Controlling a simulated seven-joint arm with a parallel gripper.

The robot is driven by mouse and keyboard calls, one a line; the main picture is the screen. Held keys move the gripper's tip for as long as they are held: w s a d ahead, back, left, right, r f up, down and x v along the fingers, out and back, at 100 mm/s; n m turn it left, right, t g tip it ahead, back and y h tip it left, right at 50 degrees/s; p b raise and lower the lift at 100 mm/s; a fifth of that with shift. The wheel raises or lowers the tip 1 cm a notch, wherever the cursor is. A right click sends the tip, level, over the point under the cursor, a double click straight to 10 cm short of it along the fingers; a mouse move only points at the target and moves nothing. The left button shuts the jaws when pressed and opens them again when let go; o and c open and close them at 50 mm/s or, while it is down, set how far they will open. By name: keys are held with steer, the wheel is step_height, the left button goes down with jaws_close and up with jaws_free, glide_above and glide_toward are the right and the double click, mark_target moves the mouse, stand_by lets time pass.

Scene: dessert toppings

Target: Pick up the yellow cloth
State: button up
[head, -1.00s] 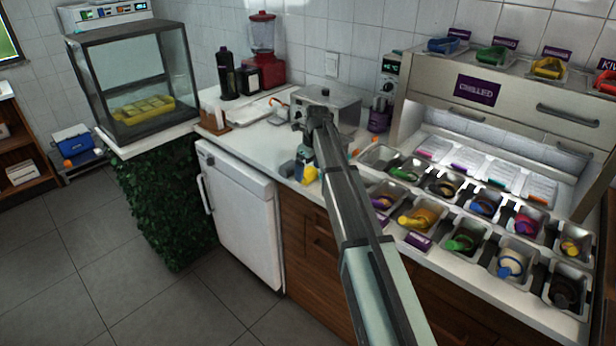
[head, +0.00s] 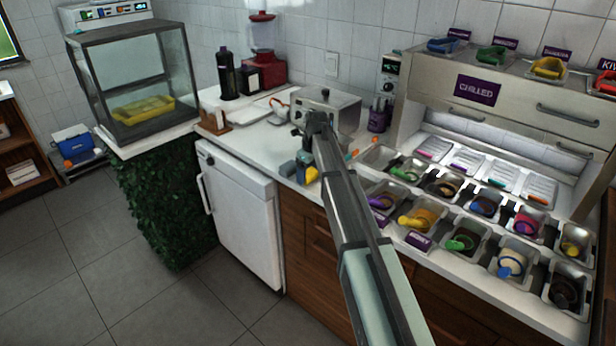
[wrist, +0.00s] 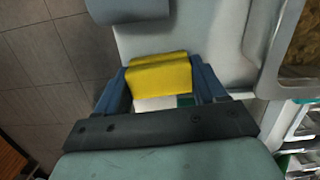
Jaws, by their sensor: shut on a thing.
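The yellow cloth (wrist: 160,76) is a folded piece between the two blue fingers of my gripper (wrist: 162,84) in the wrist view. The fingers press on its left and right sides. In the head view, a bit of the yellow cloth (head: 312,175) shows under my gripper (head: 306,168), at the front edge of the white counter. Whether the cloth still touches the counter cannot be told. My arm hides part of the area behind it.
The white counter (head: 245,148) carries a steel box (head: 328,108) behind the gripper. Metal topping trays (head: 422,215) with coloured scoops fill the right side. A white fridge (head: 240,215) stands below, and a glass case (head: 140,80) is at the left.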

mark_target(308, 171)
steer(key=shift+r, duration=5)
steer(key=o, duration=0.5)
steer(key=c, duration=0.4)
steer(key=d+f+m, duration=0.2)
steer(key=d+f, duration=0.1)
steer(key=d, duration=1.3)
steer(key=shift+n, duration=0.6)
steer(key=shift+s+a+f, duration=0.1)
steer(key=shift+a+f, duration=0.05)
steer(key=shift+f, duration=2)
steer(key=shift+s+a+f, duration=0.1)
steer(key=shift+f, duration=2.1)
steer(key=shift+s+a+f, duration=0.1)
steer(key=shift+a+f, duration=0.05)
steer(key=shift+f, duration=2)
